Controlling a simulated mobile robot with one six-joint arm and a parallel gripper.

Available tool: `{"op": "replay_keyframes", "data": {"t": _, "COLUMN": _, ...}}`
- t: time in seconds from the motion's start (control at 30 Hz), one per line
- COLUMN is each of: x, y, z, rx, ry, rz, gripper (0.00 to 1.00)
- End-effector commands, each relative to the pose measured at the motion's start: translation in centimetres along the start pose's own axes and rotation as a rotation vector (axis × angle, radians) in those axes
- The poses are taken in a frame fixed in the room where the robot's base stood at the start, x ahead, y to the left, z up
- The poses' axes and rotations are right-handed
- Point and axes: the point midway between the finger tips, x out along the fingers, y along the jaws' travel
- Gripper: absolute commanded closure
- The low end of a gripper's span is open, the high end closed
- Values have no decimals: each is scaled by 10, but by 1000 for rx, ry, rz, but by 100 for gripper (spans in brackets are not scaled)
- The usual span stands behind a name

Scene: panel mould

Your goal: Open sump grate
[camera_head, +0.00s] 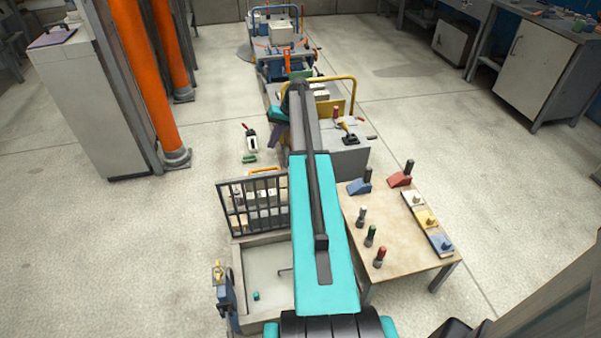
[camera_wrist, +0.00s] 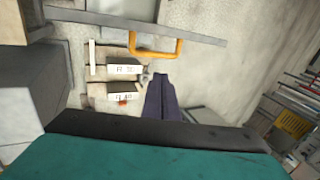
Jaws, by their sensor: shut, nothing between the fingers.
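The sump grate (camera_head: 237,209), a dark barred frame, stands raised and roughly upright at the back edge of the sump (camera_head: 238,262) in the head view. The pale sump floor shows open in front of it, with a small teal piece (camera_head: 256,296) on it. My arm covers the sump's right side. My gripper (camera_wrist: 160,77) shows in the wrist view as dark fingers, shut and empty. It points toward white labelled blocks (camera_wrist: 125,70) and an orange handle (camera_wrist: 178,47).
A wooden table (camera_head: 405,240) with several coloured handled pieces stands right of my arm. A blue clamp-like device (camera_head: 226,292) is at the sump's left. Orange pipes (camera_head: 145,80) and a grey cabinet (camera_head: 95,105) stand back left. Floor at left is clear.

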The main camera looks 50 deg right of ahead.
Motion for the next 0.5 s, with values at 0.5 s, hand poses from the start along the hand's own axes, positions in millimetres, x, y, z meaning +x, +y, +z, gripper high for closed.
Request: {"op": "replay_keyframes", "data": {"t": 0.5, "x": -4, "y": 2, "z": 23, "rx": -445, "ry": 83, "rz": 1, "gripper": 100}}
